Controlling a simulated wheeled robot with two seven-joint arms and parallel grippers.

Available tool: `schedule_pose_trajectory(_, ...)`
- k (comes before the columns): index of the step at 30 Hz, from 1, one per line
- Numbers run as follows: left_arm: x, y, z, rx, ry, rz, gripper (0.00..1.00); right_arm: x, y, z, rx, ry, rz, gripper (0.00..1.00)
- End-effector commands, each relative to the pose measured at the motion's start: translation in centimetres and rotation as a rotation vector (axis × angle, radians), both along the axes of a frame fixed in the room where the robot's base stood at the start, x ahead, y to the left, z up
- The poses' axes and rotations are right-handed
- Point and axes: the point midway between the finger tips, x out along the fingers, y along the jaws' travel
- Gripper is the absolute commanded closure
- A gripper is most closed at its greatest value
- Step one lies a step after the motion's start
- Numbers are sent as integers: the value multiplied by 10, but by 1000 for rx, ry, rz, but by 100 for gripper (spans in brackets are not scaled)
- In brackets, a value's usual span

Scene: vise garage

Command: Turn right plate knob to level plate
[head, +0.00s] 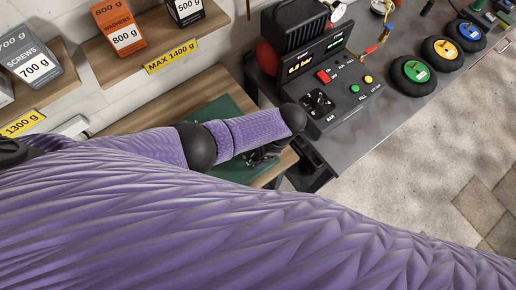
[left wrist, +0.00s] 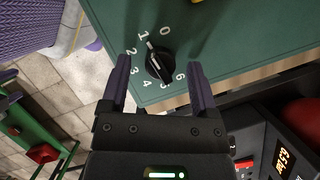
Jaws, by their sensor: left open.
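A black knob (left wrist: 160,62) sits on a green surface (left wrist: 240,40) in the left wrist view, ringed by white numbers from 0 to 6. Its white mark points near the 1. My left gripper (left wrist: 160,88) is open, its two dark fingers apart on either side of the knob's near edge, with nothing visibly gripped. Whether the fingers touch the knob is unclear. I cannot tell whether a plate is level. My right gripper is not in view.
A black console (head: 330,90) with a screen and buttons stands right of the green surface. Wheels (head: 412,76) lie on the grey bench beyond. Wooden shelves hold an orange washers box (head: 120,28) and a grey screws box (head: 32,60). Tiled floor is open at right.

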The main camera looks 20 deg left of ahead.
Motion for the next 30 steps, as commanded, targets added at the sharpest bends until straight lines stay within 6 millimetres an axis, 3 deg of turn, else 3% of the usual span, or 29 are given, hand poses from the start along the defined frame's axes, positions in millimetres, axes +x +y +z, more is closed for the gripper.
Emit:
schedule_pose_trajectory(9,12,-26,70,-4,-3,-2,23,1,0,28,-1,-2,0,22)
schedule_pose_trajectory(12,15,-31,84,-2,-3,-2,23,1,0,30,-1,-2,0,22)
schedule_pose_trajectory(30,16,-34,90,-1,0,-1,23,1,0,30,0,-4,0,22)
